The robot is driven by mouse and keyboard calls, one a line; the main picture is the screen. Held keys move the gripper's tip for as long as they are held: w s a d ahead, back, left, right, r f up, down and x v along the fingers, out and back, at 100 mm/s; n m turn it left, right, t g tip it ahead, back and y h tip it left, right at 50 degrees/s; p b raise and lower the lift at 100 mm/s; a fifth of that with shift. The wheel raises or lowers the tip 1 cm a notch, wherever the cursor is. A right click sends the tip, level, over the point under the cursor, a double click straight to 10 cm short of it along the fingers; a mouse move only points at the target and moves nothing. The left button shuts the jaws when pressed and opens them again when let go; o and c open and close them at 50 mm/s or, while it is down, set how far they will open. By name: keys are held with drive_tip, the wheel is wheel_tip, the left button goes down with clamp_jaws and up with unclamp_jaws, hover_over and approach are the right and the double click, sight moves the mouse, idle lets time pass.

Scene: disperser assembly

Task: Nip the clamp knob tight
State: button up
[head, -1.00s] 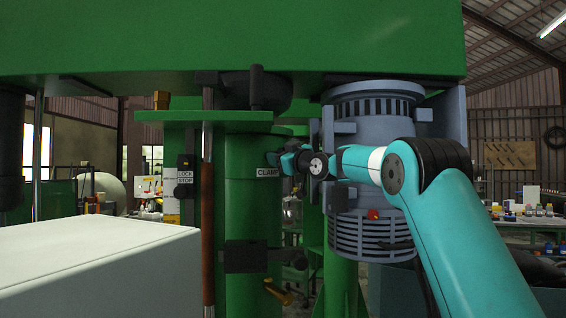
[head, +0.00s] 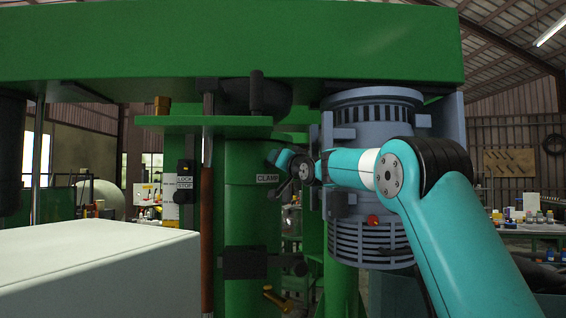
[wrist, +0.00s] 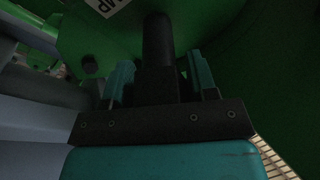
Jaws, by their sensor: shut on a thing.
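My gripper (head: 281,161) reaches left to the green column (head: 250,215), beside the white CLAMP label (head: 268,178). In the wrist view, its two teal fingers (wrist: 160,78) stand on either side of a dark, post-like clamp knob (wrist: 158,40). The gripper is shut on this knob. The knob's base is hidden by the gripper's dark body, and how tight it sits cannot be told. Part of the label shows at the top of the wrist view (wrist: 106,4).
The grey-blue motor (head: 372,180) stands close to the right, behind my arm. A green beam (head: 230,45) spans overhead. A black block (head: 245,262) sits lower on the column. A reddish-brown rod (head: 207,220) and a pale box (head: 90,265) are to the left.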

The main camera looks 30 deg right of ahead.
drive_tip(key=shift+s+r+m+h, duration=0.1)
drive_tip(key=shift+r+m+h, duration=0.15)
drive_tip(key=shift+m, duration=0.55)
drive_tip(key=shift+d, duration=0.1)
drive_tip(key=o, duration=0.9)
drive_tip(key=shift+c, duration=0.2)
drive_tip(key=shift+f, duration=0.15)
drive_tip(key=b+v, duration=0.7)
drive_tip(key=v, duration=1)
drive_tip(key=shift+s, duration=0.2)
